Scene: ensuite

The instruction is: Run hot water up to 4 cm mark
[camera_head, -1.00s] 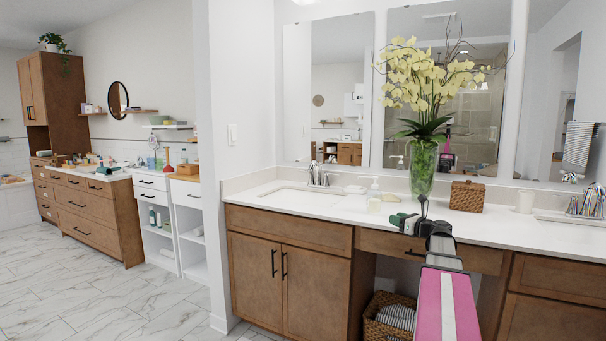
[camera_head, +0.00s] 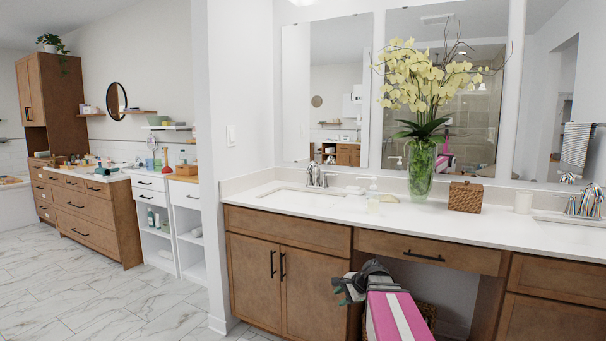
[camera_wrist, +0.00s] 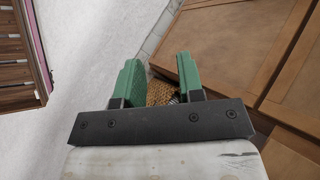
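A chrome faucet (camera_head: 316,179) stands behind the left sink basin (camera_head: 292,199) in the white counter. A second chrome faucet (camera_head: 590,201) stands at the right sink (camera_head: 575,226), partly cut off by the picture edge. No water stream and no 4 cm mark can be made out. My gripper (camera_head: 345,288) is below the counter top, in front of the cabinet and well away from both faucets. In the wrist view, its two green fingers (camera_wrist: 158,72) stand apart with nothing held between them.
A wicker basket (camera_wrist: 160,94) sits beyond my fingers under the counter. The marble floor (camera_head: 100,290) at left is clear.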

